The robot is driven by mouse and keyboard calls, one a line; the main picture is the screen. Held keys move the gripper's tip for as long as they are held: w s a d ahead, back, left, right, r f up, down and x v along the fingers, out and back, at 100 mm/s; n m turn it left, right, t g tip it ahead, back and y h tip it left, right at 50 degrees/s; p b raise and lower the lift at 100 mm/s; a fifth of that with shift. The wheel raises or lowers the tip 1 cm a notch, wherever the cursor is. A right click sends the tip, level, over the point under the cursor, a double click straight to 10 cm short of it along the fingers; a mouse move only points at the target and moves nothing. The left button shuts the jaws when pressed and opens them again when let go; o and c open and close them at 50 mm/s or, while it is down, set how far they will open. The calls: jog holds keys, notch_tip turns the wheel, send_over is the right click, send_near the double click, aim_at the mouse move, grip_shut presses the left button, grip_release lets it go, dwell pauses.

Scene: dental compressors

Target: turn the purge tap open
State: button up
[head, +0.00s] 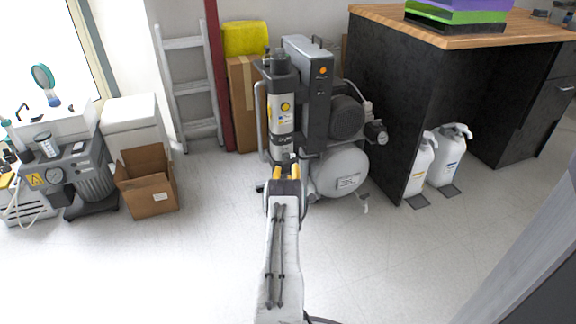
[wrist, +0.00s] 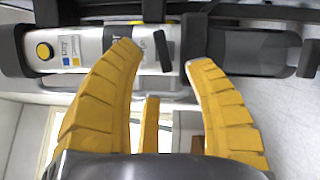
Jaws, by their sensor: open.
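The compressor (head: 345,165) stands on the floor, with a pale upright cylinder (head: 281,118) on its left side. In the wrist view the cylinder (wrist: 90,48) lies sideways across the picture, with a yellow round button and label. A small black lever (wrist: 163,50), which looks like the purge tap, stands out in front of it. My gripper (head: 286,170) is low in front of the cylinder. In the wrist view its yellow fingers (wrist: 163,60) are spread, with the lever between the tips and nothing visibly gripped. Whether a finger touches the lever I cannot tell.
A black workbench (head: 400,110) with a wooden top stands right of the compressor, with white jugs (head: 421,165) by its side. An open cardboard box (head: 148,185) and a second machine (head: 75,175) are at left. A ladder (head: 190,85) leans at the back. The front floor is clear.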

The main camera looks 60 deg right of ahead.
aim_at(288, 163)
jog(key=shift+b+x, duration=1.65)
jog(key=shift+x, duration=1.25)
jog(key=shift+d, duration=0.1)
jog(key=shift+c, duration=0.4)
grip_shut()
